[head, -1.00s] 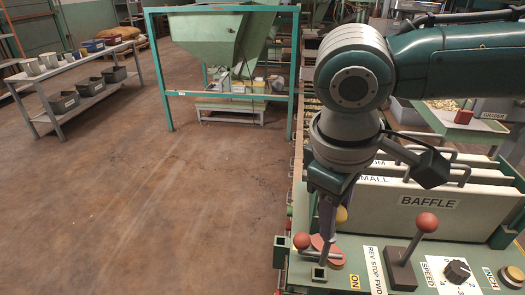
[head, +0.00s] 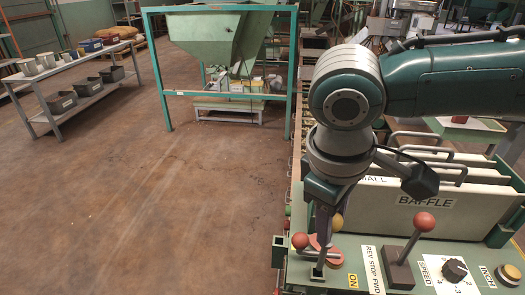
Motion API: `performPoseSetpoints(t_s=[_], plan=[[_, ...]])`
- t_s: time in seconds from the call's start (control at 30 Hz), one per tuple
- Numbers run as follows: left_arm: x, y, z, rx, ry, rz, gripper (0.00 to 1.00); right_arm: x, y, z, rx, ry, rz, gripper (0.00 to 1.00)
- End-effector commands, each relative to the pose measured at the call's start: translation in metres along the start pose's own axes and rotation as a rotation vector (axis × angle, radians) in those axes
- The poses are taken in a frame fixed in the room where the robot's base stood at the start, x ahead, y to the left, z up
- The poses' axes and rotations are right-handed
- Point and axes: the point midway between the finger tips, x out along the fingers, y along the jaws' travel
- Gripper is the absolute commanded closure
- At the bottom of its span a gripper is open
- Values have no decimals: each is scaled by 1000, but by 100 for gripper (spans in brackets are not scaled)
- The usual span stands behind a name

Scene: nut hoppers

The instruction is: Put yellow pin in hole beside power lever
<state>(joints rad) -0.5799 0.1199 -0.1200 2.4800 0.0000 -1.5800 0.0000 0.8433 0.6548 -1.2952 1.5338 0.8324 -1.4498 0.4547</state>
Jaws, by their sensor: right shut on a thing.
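My right gripper (head: 324,232) points down over the control panel and is shut on the yellow pin (head: 338,223). The pin's yellow knob shows at the right of the fingers; the fingers hide much of the rest. A dark narrow part below the fingers reaches down to the small square socket (head: 317,275) at the panel's front left. I cannot tell whether its tip is inside the hole. The power lever's red ball (head: 300,241) stands just left of the fingers, near the yellow ON label (head: 353,281). My left gripper is out of view.
A second red-ball lever (head: 425,222) stands to the right, by the REV STOP FWD label. A speed knob (head: 455,269) and a yellow button (head: 510,273) are further right. BAFFLE plates (head: 452,205) rise behind. Open floor lies left.

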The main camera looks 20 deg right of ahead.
Motion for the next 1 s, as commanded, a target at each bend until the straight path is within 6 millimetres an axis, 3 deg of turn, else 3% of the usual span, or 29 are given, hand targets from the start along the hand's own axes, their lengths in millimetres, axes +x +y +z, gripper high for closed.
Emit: performPoseSetpoints(t_s=[0.57, 1.0], plan=[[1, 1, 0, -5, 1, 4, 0, 1, 0, 0, 0, 1, 0, 100], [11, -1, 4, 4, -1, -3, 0, 18, -4, 0, 0, 1, 0, 100]])
